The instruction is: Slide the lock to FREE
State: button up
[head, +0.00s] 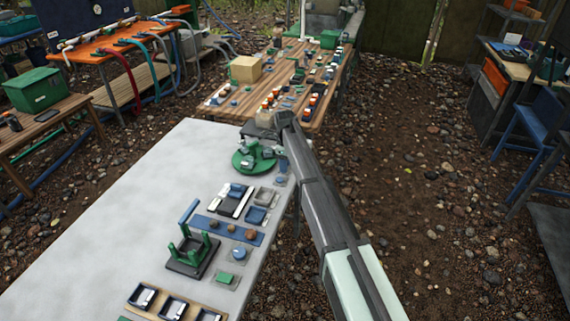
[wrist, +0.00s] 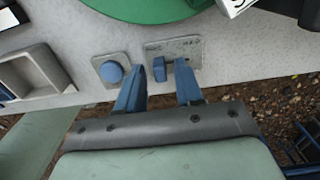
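In the wrist view the lock is a small blue slider (wrist: 159,70) at the left part of a grey slotted plate (wrist: 188,46), near the edge of the pale worktop. Small marks on the plate are too small to read. My gripper (wrist: 160,68) has two blue fingers apart, one on each side of the slider. A small gap shows between the left finger and the slider; whether the right finger touches it I cannot tell.
A round blue button (wrist: 112,72) on its own plate sits just left of the lock. A green turntable (wrist: 140,8) lies beyond it, also in the head view (head: 240,164). A grey tray (wrist: 38,75) is at the left. Gravel lies past the worktop (head: 110,215).

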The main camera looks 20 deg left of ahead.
jog(key=shift+r, duration=0.1)
jog(key=shift+r, duration=3.4)
